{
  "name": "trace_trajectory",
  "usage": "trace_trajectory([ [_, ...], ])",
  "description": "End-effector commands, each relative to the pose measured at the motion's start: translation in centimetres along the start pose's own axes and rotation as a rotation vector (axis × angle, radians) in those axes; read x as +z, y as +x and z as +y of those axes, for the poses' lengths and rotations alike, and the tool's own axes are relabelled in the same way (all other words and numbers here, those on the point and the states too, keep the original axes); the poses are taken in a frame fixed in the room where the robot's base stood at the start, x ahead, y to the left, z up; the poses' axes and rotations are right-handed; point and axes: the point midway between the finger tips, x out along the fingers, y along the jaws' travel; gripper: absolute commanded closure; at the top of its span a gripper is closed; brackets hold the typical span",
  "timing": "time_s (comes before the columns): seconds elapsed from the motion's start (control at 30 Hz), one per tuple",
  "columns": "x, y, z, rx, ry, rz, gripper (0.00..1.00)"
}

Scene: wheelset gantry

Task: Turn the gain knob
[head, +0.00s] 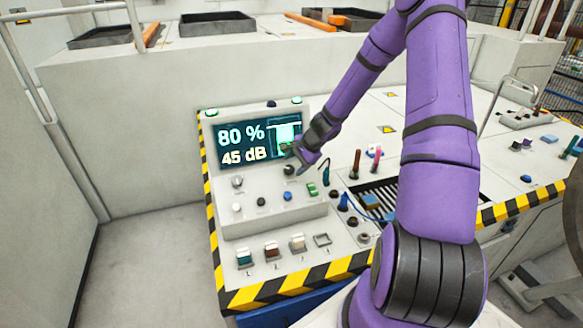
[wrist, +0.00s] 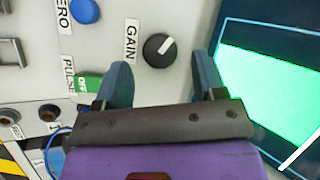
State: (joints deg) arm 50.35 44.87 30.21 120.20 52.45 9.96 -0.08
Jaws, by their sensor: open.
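The gain knob (wrist: 159,50) is a round black knob with a white pointer line, next to the printed label GAIN in the wrist view. In the head view the dark knob (head: 289,170) sits on the console just below the screen, close to my gripper. My gripper (wrist: 164,84) is open, with its two blue-grey fingers apart. The knob shows between and a little beyond the fingertips, and nothing is held. In the head view my gripper (head: 298,157) is over the right part of the console, small and partly hidden by its own wrist. I cannot tell whether a finger touches the knob.
The screen (head: 243,145) reads 80 % and 45 dB. A green PULSE switch (wrist: 88,84) and blue ZERO button (wrist: 86,11) are near the knob. Upright probes (head: 356,163) stand to the right. Several rocker switches (head: 271,249) line the console's front.

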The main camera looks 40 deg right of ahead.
Motion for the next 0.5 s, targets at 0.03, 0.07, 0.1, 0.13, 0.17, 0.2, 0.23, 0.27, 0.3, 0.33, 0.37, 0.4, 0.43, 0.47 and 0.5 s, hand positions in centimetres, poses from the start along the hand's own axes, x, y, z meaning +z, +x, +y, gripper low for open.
trace_trajectory([
  [0.03,-0.1,-1.0,-0.1,-0.001,-0.001,0.005,0.36],
  [0.07,-0.1,-1.5,-0.1,-0.001,-0.001,0.005,0.36],
  [0.1,-0.1,-2.2,-0.1,-0.001,-0.001,0.005,0.36],
  [0.13,-0.1,-2.7,-0.1,-0.001,-0.001,0.005,0.36],
  [0.17,-0.1,-3.2,-0.1,-0.001,-0.001,0.004,0.36],
  [0.2,-0.1,-3.9,-0.1,-0.001,-0.001,0.004,0.36],
  [0.23,-0.1,-4.3,-0.1,-0.001,0.000,0.004,0.36],
  [0.27,-0.1,-4.8,-0.1,-0.001,0.000,0.004,0.36],
  [0.3,-0.1,-5.3,-0.1,-0.001,0.000,0.004,0.36],
  [0.33,-0.1,-5.7,-0.1,-0.001,-0.001,0.004,0.36],
  [0.37,0.0,-6.0,-0.1,-0.001,-0.002,0.003,0.36],
  [0.4,0.0,-6.4,-0.1,-0.001,-0.002,0.003,0.36],
  [0.43,0.0,-6.7,-0.1,-0.001,-0.001,0.003,0.36],
  [0.47,0.0,-6.9,-0.1,-0.001,-0.001,0.002,0.36],
  [0.5,0.0,-7.2,-0.1,-0.001,0.000,0.002,0.36],
])
